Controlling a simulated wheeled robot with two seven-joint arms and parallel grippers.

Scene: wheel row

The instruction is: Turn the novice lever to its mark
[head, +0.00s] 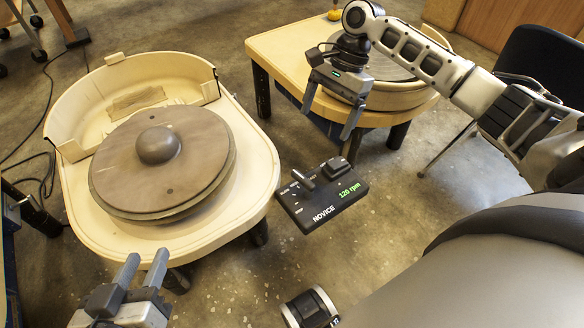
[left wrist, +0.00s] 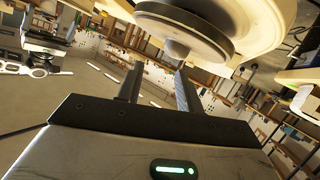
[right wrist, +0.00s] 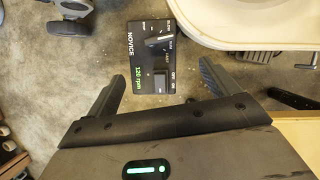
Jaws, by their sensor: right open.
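The black control box (head: 322,200) is lettered NOVICE and shows "120 rpm" in green. Its lever (head: 304,180) stands near the left end, beside small white labels too small to read surely. A black switch block (head: 338,166) sits on the box's far edge. In the right wrist view the box (right wrist: 143,62) lies beyond the fingers, with the lever (right wrist: 158,39) on its upper half. My right gripper (head: 328,122) is open and empty, above and behind the box, apart from the lever. My left gripper (head: 142,262) is open and empty at the front left, before the left wheel.
The left potter's wheel (head: 110,195) carries a brown clay lump (head: 158,145) within a cream splash pan (head: 78,95). A second wheel table (head: 280,50) stands behind my right gripper. A dark chair (head: 540,65) is at right. Open floor surrounds the box's right side.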

